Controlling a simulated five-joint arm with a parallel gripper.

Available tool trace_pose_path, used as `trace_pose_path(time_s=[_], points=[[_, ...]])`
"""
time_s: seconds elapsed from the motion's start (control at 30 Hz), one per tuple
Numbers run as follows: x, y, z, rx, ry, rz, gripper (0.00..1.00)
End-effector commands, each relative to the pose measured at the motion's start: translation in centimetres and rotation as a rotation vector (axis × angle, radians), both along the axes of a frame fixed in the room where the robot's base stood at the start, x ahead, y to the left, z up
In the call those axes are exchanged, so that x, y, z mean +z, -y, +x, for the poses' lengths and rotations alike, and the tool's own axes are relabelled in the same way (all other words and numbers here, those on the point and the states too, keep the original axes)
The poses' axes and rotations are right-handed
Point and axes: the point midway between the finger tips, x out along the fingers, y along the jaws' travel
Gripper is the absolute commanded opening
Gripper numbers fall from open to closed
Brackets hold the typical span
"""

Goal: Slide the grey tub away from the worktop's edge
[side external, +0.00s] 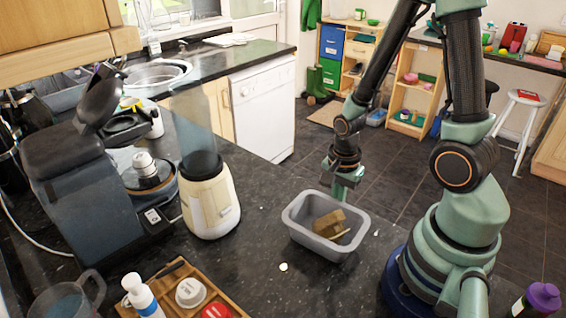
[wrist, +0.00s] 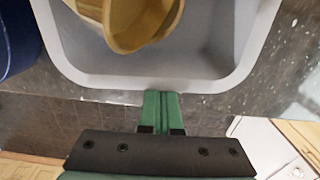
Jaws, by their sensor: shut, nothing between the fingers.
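The grey tub (side external: 310,238) stands on the dark speckled worktop near its far edge, with a brown wooden piece (side external: 328,224) inside. In the wrist view the tub's wall (wrist: 75,72) fills the top, and the wooden piece (wrist: 150,25) looks rounded and hollow. My gripper (side external: 343,190) is at the tub's far side, the side towards the floor. Its green fingers (wrist: 161,98) are shut together and empty, with their tips at the outside of the tub's rim. I cannot tell whether they touch it.
A cream blender (side external: 210,205) and a dark stand mixer (side external: 80,190) stand left of the tub. A wooden tray (side external: 165,280) with a bottle and small tubs lies at the front left. A small pale disc (side external: 283,267) lies on the worktop.

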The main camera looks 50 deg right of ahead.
Motion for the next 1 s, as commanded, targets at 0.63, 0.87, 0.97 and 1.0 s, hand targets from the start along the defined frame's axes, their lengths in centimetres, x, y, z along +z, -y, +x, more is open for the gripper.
trace_pose_path(time_s=[0.63,0.87,0.97,1.0], points=[[6.3,3.0,0.2,0.0,0.006,-0.002,0.0],[9.0,3.0,0.2,0.0,0.003,-0.001,0.0],[9.6,3.0,0.1,0.0,0.001,0.0,0.0],[9.8,3.0,0.1,0.0,0.001,0.0,0.0]])
